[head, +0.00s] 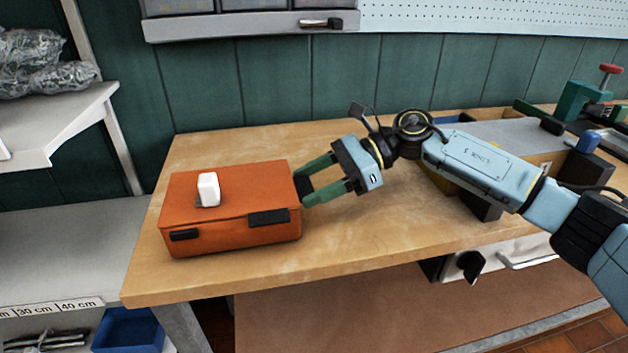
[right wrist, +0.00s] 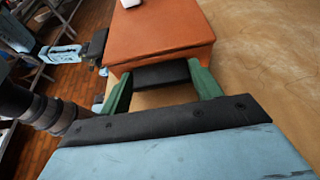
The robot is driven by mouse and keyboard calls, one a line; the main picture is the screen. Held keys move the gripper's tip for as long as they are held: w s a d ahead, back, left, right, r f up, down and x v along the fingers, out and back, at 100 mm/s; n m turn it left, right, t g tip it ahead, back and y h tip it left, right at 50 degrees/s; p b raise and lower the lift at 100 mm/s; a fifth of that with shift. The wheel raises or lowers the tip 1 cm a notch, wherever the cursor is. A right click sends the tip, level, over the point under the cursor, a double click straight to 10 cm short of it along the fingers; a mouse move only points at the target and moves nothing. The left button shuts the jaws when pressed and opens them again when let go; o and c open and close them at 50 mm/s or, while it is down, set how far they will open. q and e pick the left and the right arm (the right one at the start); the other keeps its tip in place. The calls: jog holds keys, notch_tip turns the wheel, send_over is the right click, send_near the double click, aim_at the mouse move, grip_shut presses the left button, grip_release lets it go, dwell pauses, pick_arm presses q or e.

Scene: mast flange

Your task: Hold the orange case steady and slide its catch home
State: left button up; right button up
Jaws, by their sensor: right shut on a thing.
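The orange case (head: 235,236) sits shut on the left part of the wooden bench. A white block (head: 208,189) stands on its lid. Two black pieces are on its front, a small one (head: 184,235) at the left and a longer one (head: 268,217) at the right; I cannot tell which is the catch or how far it has slid. My right gripper (head: 304,187) is at the case's right side. In the right wrist view its green fingers are shut on a black side handle (right wrist: 161,74) of the orange case (right wrist: 160,31).
The wooden bench (head: 340,245) is bare in front of and behind the case. A grey shelf (head: 60,130) stands at the left, with a blue bin (head: 128,330) below. A vise (head: 580,100) and other items stand at the bench's right. A grey cabinet (head: 250,24) hangs above.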

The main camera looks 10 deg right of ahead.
pick_arm(q)
jog(key=shift+d+r, duration=0.25)
jog(key=shift+r, duration=0.3)
jog(key=shift+f+b, duration=0.35)
jog(key=shift+b, duration=0.05)
dwell(0.5)
